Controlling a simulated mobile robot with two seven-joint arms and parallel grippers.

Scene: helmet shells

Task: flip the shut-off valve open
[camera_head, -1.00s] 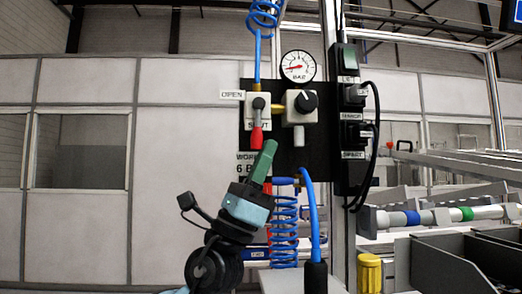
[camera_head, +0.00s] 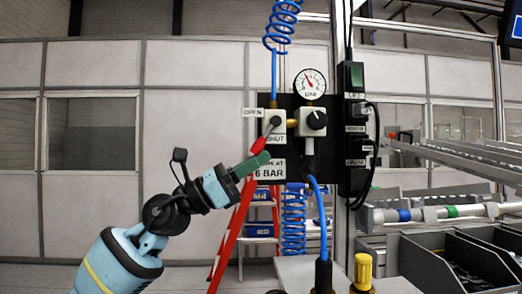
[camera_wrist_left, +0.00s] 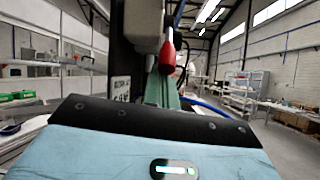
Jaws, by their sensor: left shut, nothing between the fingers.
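The shut-off valve (camera_head: 274,122) is a pale block on a black panel, with OPEN lettered at its left and SHUT below. Its red-gripped lever (camera_head: 259,146) slants down and left from the pivot, between the two labels. The round gauge (camera_head: 309,83) above right has its needle pointing up and slightly left. My left gripper (camera_head: 262,157) has green fingers, shut and empty, just below the red grip. In the left wrist view the red grip (camera_wrist_left: 167,56) hangs just beyond the fingers (camera_wrist_left: 164,86); I cannot tell whether they touch. My right gripper is out of view.
A regulator with a black knob (camera_head: 316,120) sits right of the valve. A switch column (camera_head: 353,130) with black cables stands farther right. A blue coiled hose (camera_head: 282,25) hangs above. A red stepladder (camera_head: 230,235) stands behind my arm. Grey bins (camera_head: 440,265) are at lower right.

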